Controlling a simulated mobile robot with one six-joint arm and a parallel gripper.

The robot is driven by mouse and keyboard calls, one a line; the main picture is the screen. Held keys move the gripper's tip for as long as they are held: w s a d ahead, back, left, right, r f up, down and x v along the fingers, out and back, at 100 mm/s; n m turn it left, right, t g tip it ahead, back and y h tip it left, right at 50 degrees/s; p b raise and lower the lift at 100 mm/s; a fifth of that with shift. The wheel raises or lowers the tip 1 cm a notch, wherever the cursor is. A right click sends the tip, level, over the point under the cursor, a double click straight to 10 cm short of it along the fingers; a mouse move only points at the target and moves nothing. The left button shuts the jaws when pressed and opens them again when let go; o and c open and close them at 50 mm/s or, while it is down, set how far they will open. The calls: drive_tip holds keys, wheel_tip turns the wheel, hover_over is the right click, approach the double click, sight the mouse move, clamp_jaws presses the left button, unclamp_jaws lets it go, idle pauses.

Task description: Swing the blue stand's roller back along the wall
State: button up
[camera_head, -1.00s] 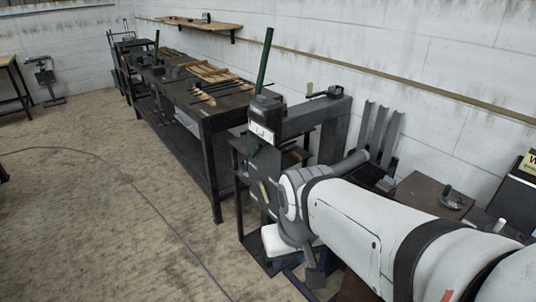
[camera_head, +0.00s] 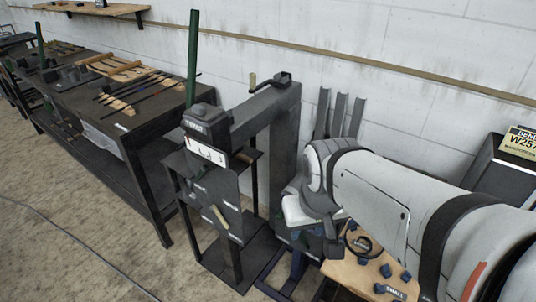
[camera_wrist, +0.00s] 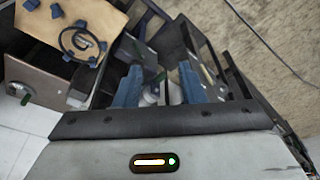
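My arm and wrist cover most of that area, and I cannot make out the roller clearly. My gripper (camera_wrist: 160,78) shows two blue fingers, apart, in the wrist view. Pale and green bits show between them, but I cannot tell what they are or whether the fingers touch them. In the head view my gripper's end is partly hidden beside the machine.
A grey machine (camera_head: 270,110) with a green upright post stands left of my arm. A workbench (camera_head: 130,105) with tools lies further left. A wooden board (camera_head: 370,270) with blue pieces and a black ring is below my arm. Open floor (camera_head: 80,220) is at the left.

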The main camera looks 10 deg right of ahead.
drive_tip(key=shift+s+a+r, duration=0.1)
drive_tip(key=shift+s, duration=0.1)
drive_tip(key=shift+o, duration=0.8)
drive_tip(key=shift+w, duration=0.3)
drive_tip(key=m+g+p, duration=0.2)
drive_tip(key=m+p, duration=0.5)
drive_tip(key=p, duration=0.1)
hover_over(283, 191)
drive_tip(key=s+a, duration=0.1)
drive_tip(key=s, duration=0.8)
wheel_tip(283, 191, down, 8)
drive_tip(key=shift+m+g, duration=0.3)
drive_tip(key=shift+m, duration=0.6)
drive_tip(key=w+f, duration=0.1)
drive_tip(key=f, duration=0.1)
drive_tip(key=w+f+p, duration=0.1)
drive_tip(key=w+f, duration=0.1)
drive_tip(key=f, duration=0.1)
drive_tip(key=w+f+p, duration=0.1)
drive_tip(key=f, duration=0.2)
drive_tip(key=shift+w+a, duration=0.15)
drive_tip(key=shift+w, duration=0.05)
drive_tip(key=shift+w+f+p, duration=0.1)
drive_tip(key=shift+f+p, duration=1.1)
drive_tip(key=shift+f, duration=3)
